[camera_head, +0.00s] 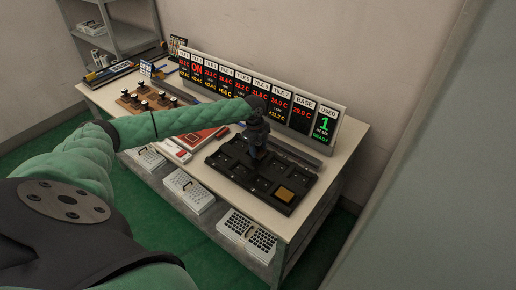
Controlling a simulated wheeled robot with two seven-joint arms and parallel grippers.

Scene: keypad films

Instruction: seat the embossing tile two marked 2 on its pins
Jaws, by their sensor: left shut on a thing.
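My left arm comes in from the left, and its dark gripper (257,150) is over the black base plate (233,178). The gripper is shut on a small dark thing low between its fingers; it blends with the plate, so I cannot read a mark on it or tell whether it touches the plate. The plate has several dark recessed places, and a gold square tile (284,194) lies near its front right corner. I cannot make out the tile marked 2 or its pins. My right gripper is not in view.
A long display panel (300,118) with lit readings stands behind the plate; its right end shows a green 1 and READY. A brown board (140,103) with several dark knobs and a red-and-white item (194,139) lie left. White baskets (188,190) sit below the table.

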